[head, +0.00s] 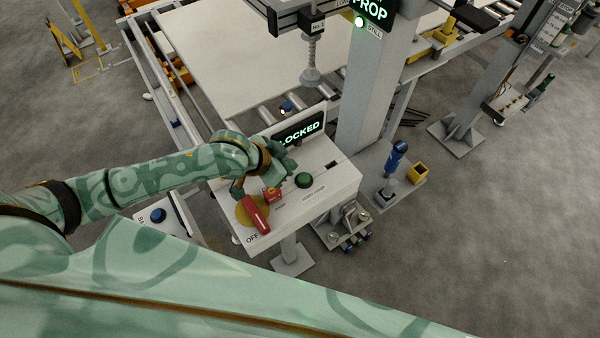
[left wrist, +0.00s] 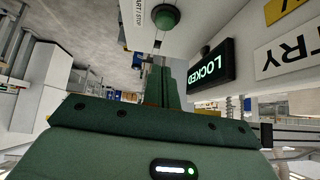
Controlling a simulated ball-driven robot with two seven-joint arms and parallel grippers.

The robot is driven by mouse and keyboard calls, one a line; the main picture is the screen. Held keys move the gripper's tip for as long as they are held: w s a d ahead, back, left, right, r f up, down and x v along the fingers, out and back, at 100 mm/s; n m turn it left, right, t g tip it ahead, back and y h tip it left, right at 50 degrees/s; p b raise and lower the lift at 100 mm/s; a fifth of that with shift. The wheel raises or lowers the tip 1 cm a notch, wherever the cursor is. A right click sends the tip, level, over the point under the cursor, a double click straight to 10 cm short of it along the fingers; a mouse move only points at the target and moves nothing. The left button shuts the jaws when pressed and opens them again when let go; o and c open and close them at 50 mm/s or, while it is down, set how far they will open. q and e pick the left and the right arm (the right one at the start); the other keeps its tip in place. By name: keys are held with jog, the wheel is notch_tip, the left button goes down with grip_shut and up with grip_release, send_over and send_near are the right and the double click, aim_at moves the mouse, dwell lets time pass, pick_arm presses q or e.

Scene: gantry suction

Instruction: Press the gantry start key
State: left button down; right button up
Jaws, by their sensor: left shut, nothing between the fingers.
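A green round button (head: 303,180) stands on the sloped top of a white control box (head: 335,185). It also shows in the left wrist view (left wrist: 166,17), at the top, beside a label partly reading START. A dark display (head: 299,132) at the back of the box reads LOCKED in green. A red handle (head: 255,213) sits on a yellow disc near the word OFF. A small red part (head: 272,194) is beside it. My left gripper (head: 286,166) is over the box, left of the green button. Its fingers (left wrist: 164,86) are shut and empty, apart from the button in the picture.
A grey post (head: 368,95) rises behind the box. A suction cup (head: 311,75) hangs from the gantry above a roller table carrying a pale sheet (head: 240,50). A blue button (head: 157,215) is on a box at left. Open floor (head: 480,230) lies at right.

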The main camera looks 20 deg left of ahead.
pick_arm(q)
send_over(308, 175)
jog(key=s+a, duration=0.1)
jog(key=s, duration=0.1)
jog(key=f, duration=0.4)
jog(key=shift+s+a+f+b, duration=0.1)
jog(key=shift+s+f+b, duration=0.15)
jog(key=shift+b, duration=0.1)
notch_tip(308, 175, down, 3)
jog(key=shift+w+a+f, duration=0.1)
jog(key=shift+w+f, duration=0.05)
jog(key=shift+f, duration=0.4)
jog(key=shift+f, duration=0.1)
